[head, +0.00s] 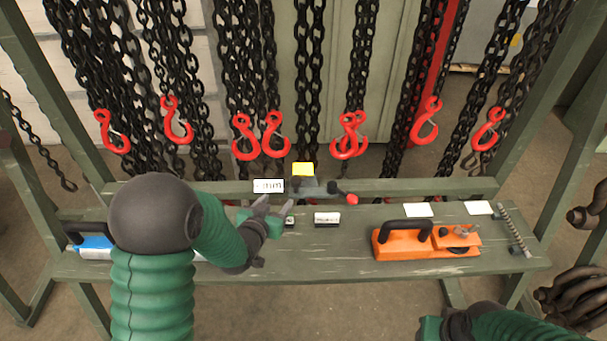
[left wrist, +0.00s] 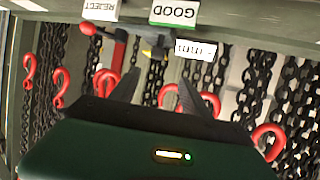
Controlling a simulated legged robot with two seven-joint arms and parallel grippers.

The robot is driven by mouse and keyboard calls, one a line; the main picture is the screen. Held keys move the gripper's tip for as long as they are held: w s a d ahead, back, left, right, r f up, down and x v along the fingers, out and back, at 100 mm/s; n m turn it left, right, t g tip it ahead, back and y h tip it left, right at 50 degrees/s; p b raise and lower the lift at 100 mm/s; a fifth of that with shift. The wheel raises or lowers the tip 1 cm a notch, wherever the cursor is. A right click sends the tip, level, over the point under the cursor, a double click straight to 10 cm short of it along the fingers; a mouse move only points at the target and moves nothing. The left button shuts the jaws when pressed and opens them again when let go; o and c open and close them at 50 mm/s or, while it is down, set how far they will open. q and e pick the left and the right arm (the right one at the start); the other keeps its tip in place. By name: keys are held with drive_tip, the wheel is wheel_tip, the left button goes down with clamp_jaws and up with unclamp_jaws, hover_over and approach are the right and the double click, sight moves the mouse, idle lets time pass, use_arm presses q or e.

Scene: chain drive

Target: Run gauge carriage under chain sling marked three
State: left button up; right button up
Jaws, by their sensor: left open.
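Several black chain slings with red hooks (head: 245,138) hang in a row behind the bench. I cannot read which sling is marked three. A dark carriage-like piece (head: 312,187) with a red knob (head: 352,199) sits at the bench's back rail, below the middle chains, with a yellow tag (head: 302,169) above it. A white "mm" card (head: 268,185) stands just left of it and also shows in the left wrist view (left wrist: 195,47). My left gripper (head: 276,207) is open and empty, left of the dark piece and apart from it. My right gripper (head: 430,328) is partly cut off at the bottom.
An orange tool (head: 425,242) lies on the bench's right side. A blue item (head: 92,246) is at the left, partly behind my arm. A small labelled block (head: 327,219) is at mid-bench. GOOD (left wrist: 174,13) and REJECT (left wrist: 101,9) cards show inverted in the left wrist view.

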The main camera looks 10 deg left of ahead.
sight(295, 182)
use_arm(q)
drive_tip(key=b+x, duration=0.1)
drive_tip(key=x, duration=1.4)
drive_tip(key=shift+d+r, duration=0.15)
drive_tip(key=shift+w+d, duration=0.35)
drive_tip(key=shift+a, duration=0.2)
drive_tip(key=c, duration=1)
clamp_jaws()
drive_tip(key=shift+d, duration=0.15)
